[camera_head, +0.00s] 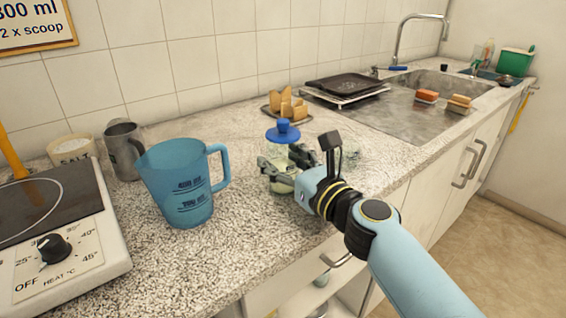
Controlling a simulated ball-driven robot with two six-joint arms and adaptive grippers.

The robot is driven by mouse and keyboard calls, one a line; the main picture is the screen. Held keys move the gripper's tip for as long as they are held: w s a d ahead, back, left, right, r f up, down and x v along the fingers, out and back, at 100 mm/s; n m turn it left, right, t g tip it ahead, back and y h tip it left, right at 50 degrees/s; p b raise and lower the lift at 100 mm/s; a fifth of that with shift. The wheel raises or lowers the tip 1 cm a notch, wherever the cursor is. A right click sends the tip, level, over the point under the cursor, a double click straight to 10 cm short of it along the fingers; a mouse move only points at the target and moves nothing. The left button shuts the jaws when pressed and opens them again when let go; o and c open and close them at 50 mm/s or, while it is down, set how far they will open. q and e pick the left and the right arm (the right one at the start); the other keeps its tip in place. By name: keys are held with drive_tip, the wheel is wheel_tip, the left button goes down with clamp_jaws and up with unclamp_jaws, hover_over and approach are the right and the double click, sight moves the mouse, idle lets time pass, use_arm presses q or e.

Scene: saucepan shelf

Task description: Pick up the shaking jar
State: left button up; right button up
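A jar with a blue knobbed lid (283,133) stands on the speckled counter near the middle of the view. Its pale, see-through body (281,186) shows below the lid, partly hidden by my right gripper. My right gripper (282,163) reaches in from the lower right at the jar's body, below the lid. Its dark fingers lie at both sides of the jar, and I cannot tell whether they press on it. My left gripper is not in view.
A blue measuring jug (180,190) stands left of the jar. A metal mug (123,152), a salt pot (73,150) and a hot plate (70,262) are farther left. Bread slices on a tray (287,110) stand behind the jar. The sink (440,90) is at the back right.

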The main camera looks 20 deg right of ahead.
sight(283, 139)
drive_tip(key=c, duration=0.8)
drive_tip(key=shift+c, duration=0.2)
drive_tip(key=shift+r, duration=0.15)
drive_tip(key=shift+r, duration=0.2)
wheel_tip(283, 139, up, 4)
drive_tip(key=p, duration=0.3)
drive_tip(key=shift+f, duration=0.15)
drive_tip(key=s+d+r+p, duration=0.1)
drive_tip(key=s+d+r, duration=0.1)
drive_tip(key=d, duration=0.1)
drive_tip(key=s+d+r+p, duration=0.1)
drive_tip(key=d+r, duration=0.1)
drive_tip(key=d, duration=0.2)
drive_tip(key=s+d+r+p, duration=0.1)
drive_tip(key=s+d+r, duration=0.1)
drive_tip(key=d, duration=0.1)
drive_tip(key=shift+s+d+r+p, duration=0.15)
drive_tip(key=shift+s+r+p, duration=0.15)
drive_tip(key=shift+r+p, duration=0.1)
drive_tip(key=shift+c, duration=0.3)
